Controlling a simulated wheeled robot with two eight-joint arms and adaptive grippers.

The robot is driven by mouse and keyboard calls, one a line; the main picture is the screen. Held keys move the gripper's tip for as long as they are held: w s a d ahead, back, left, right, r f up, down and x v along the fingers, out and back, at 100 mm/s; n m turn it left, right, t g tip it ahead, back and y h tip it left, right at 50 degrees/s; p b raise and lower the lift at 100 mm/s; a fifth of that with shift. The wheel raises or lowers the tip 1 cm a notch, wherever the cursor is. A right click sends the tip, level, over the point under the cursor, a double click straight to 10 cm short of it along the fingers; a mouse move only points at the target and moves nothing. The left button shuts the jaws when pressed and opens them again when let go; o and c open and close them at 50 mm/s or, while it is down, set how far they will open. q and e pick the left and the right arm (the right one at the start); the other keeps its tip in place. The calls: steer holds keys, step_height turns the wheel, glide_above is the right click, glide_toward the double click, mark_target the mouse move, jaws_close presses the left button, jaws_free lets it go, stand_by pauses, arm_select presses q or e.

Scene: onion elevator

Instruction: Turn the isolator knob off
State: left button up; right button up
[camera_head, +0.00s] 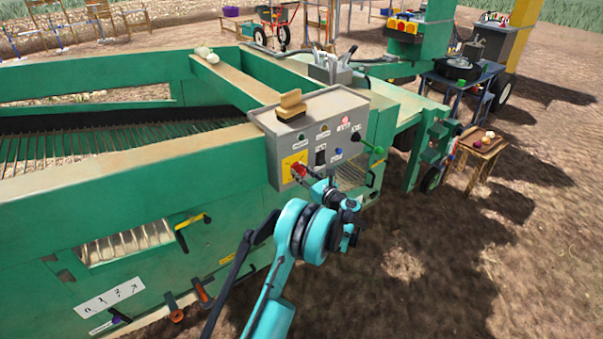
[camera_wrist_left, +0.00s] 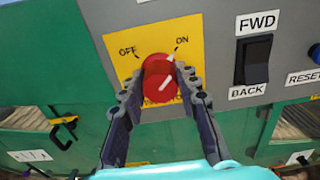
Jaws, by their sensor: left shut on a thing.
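The red isolator knob (camera_head: 299,169) sits on a yellow plate at the lower left of the grey control box (camera_head: 330,112). In the left wrist view the red knob (camera_wrist_left: 157,80) shows large, between the labels OFF at its upper left and ON at its upper right. Its white mark slants up to the right, toward ON. My left gripper (camera_head: 311,176) is at the front of the box. In the left wrist view its two fingers (camera_wrist_left: 160,92) are closed on the sides of the knob. My right gripper is not in view.
A black FWD/BACK rocker switch (camera_wrist_left: 253,60) is just right of the yellow plate, with a blue RESET button (camera_wrist_left: 315,54) beyond it. A green-knobbed lever (camera_head: 378,150) sticks out at the box's right. A tan block (camera_head: 291,105) lies on the box top.

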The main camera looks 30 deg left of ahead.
arm_select(q)
steer(key=n, duration=0.4)
steer(key=shift+n, duration=0.4)
steer(key=n, duration=0.4)
steer(key=shift+n, duration=0.3)
steer(key=n, duration=0.4)
steer(key=shift+f+n, duration=0.1)
steer(key=shift+n, duration=2)
steer(key=shift+s+n, duration=0.1)
steer(key=shift+n, duration=0.2)
steer(key=o, duration=1.2)
steer(key=shift+c, duration=0.2)
